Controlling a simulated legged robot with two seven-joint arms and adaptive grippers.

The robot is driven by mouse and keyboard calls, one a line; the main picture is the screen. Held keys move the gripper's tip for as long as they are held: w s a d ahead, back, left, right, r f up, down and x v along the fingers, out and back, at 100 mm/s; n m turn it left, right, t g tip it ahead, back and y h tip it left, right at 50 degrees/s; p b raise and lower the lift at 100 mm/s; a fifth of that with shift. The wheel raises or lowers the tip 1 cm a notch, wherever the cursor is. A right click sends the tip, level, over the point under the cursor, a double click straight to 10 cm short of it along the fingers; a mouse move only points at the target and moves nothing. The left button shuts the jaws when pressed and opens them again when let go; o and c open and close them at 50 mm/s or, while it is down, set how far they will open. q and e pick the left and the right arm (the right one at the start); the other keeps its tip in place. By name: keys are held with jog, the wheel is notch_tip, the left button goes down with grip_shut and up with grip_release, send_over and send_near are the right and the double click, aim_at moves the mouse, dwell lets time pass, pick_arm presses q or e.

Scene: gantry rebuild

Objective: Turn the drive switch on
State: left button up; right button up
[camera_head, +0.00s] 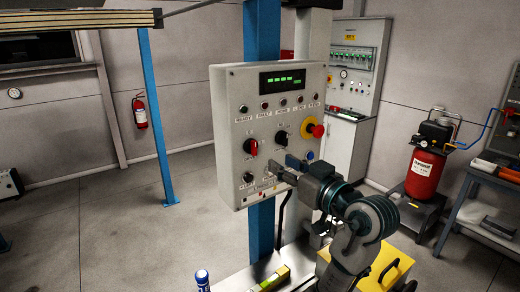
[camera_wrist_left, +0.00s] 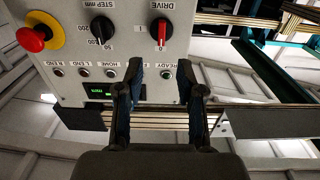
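The drive switch is a round black knob with a red grip. It sits on the grey control panel (camera_head: 226,97), at its left middle in the head view (camera_head: 251,147). The left wrist view shows the switch upside down (camera_wrist_left: 161,35), its red grip upright and in line with the 0 mark; the 1 mark is to its left. My left gripper (camera_head: 281,164) is in front of the panel's lower part, right of and below the switch in the head view. In the left wrist view its fingers (camera_wrist_left: 160,78) are apart, with nothing between them and the switch beyond their tips. My right gripper is out of view.
The black step knob (camera_head: 281,138) is right of the switch, and the red emergency button (camera_head: 315,130) with its yellow collar farther right. Indicator lamps and a green display (camera_head: 283,80) are above. A blue post (camera_head: 262,30) stands behind the panel. Another black knob (camera_head: 248,177) is below the switch.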

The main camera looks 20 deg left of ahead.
aim_at(255, 149)
pick_arm(q)
jog(key=p+x, duration=0.1)
jog(key=x, duration=0.9)
jog(key=shift+a, duration=0.3)
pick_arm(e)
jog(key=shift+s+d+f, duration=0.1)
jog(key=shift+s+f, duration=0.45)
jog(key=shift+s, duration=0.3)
pick_arm(q)
jog(key=shift+d, duration=0.2)
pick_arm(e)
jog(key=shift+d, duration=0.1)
pick_arm(q)
jog(key=shift+d+r, duration=0.1)
jog(key=shift+d, duration=0.05)
jog(key=shift+c, duration=1.2)
jog(key=shift+d, duration=0.1)
jog(key=c, duration=0.4)
jog(key=shift+s, duration=0.15)
grip_shut()
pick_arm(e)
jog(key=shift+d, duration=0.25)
